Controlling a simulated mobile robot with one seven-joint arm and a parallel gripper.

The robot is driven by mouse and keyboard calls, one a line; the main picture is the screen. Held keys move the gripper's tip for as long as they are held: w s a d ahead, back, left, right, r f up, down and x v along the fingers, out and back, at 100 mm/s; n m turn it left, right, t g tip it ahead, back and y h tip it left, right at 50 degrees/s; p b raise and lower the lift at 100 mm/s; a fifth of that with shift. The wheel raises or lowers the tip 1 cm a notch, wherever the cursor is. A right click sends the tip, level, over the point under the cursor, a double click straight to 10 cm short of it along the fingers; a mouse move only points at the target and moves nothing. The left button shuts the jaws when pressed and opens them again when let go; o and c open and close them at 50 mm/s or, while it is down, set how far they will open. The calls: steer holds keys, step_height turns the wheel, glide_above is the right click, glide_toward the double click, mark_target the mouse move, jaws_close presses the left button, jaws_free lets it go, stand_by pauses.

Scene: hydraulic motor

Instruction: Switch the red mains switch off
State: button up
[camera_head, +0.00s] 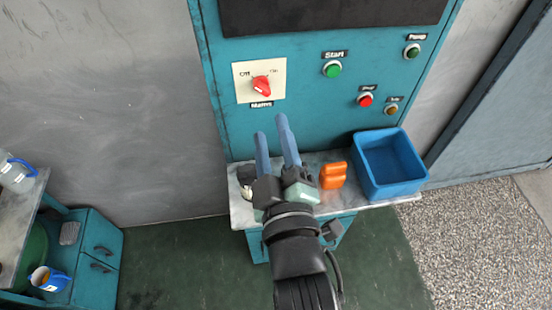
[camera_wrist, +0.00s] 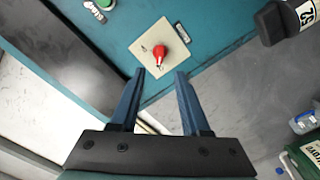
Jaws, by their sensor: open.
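The red mains switch (camera_head: 262,86) is a rotary knob on a cream plate (camera_head: 278,68) on the teal panel, with "Off" printed at upper left, "On" at upper right and "Mains" below. Its white mark is hard to read in the head view. In the wrist view the red knob (camera_wrist: 157,36) lies ahead of and between the fingertips, apart from them. My gripper (camera_head: 272,126) has two blue fingers, spread and empty, pointing up toward the panel below the switch. It also shows in the wrist view (camera_wrist: 160,73).
Green start (camera_head: 332,69), red (camera_head: 365,99), amber (camera_head: 391,110) and green pump (camera_head: 411,51) buttons sit right of the switch. A blue bin (camera_head: 390,188) and an orange object (camera_head: 333,175) stand on the shelf (camera_head: 235,210) below. Left of the panel is a bare grey wall.

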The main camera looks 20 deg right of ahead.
steer(key=shift+b+v, duration=0.4)
steer(key=shift+v, duration=1.6)
steer(key=w+a+r+m+t+y, duration=0.1)
steer(key=w+a+r+m+t, duration=0.15)
steer(key=r, duration=0.65)
steer(key=w+a+r+m+t+y, duration=0.1)
steer(key=a+r+t, duration=0.15)
steer(key=r, duration=0.65)
steer(key=w+a+r+m+t, duration=0.15)
steer(key=a+r, duration=0.25)
steer(key=r, duration=0.5)
steer(key=s+a+r+m+t+y, duration=0.1)
steer(key=s+a+r+t+y, duration=0.2)
steer(key=r, duration=0.8)
steer(key=shift+s+a, duration=0.3)
steer(key=shift+s, duration=0.35)
steer(key=shift+t, duration=0.25)
